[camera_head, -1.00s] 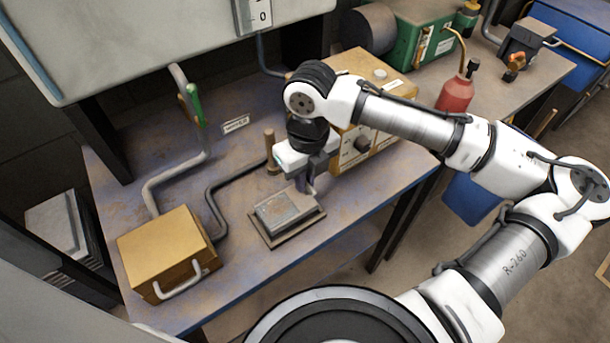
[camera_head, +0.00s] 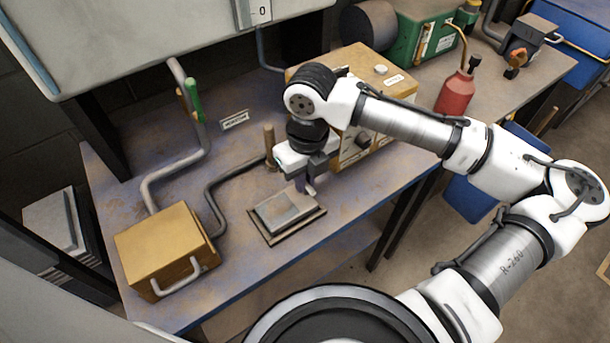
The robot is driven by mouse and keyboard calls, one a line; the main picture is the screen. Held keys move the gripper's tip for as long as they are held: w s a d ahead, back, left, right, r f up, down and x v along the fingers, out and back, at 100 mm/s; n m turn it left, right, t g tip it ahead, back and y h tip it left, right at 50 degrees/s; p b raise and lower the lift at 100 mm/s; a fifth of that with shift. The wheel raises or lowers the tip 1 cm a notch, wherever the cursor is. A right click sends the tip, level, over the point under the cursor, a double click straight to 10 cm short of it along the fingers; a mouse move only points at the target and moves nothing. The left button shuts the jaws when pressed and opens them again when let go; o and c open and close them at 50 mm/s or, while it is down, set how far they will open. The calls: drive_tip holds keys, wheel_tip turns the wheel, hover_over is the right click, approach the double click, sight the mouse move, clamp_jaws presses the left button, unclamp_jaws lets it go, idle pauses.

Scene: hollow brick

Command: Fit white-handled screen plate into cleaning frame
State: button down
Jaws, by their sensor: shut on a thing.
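The screen plate (camera_head: 284,210) is a flat grey slab over the low dark cleaning frame (camera_head: 268,240) on the bench. The frame's rim shows around it, widest at the front and right. I cannot tell whether the plate is fully seated or slightly above the frame. My gripper (camera_head: 308,188) points down at the plate's back right edge and is shut on the plate there. The fingers and wrist hide the gripped part, and no white handle can be made out on the plate.
A yellow box (camera_head: 162,248) with a white front handle stands at the bench's left. Bent grey pipes (camera_head: 178,165) run behind it. A wooden peg (camera_head: 270,147) stands behind the frame. A yellow control box (camera_head: 362,85) is close behind my wrist. Bench in front is clear.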

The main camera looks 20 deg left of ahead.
drive_tip(key=shift+f, duration=0.45)
idle(0.3)
drive_tip(key=c, duration=1.4)
unclamp_jaws()
wheel_tip(320, 180, up, 14)
drive_tip(key=shift+w+d+b, duration=0.2)
drive_tip(key=shift+w+b, duration=0.1)
drive_tip(key=shift+b, duration=0.1)
drive_tip(key=shift+s+f, duration=0.1)
drive_tip(key=shift+f, duration=0.05)
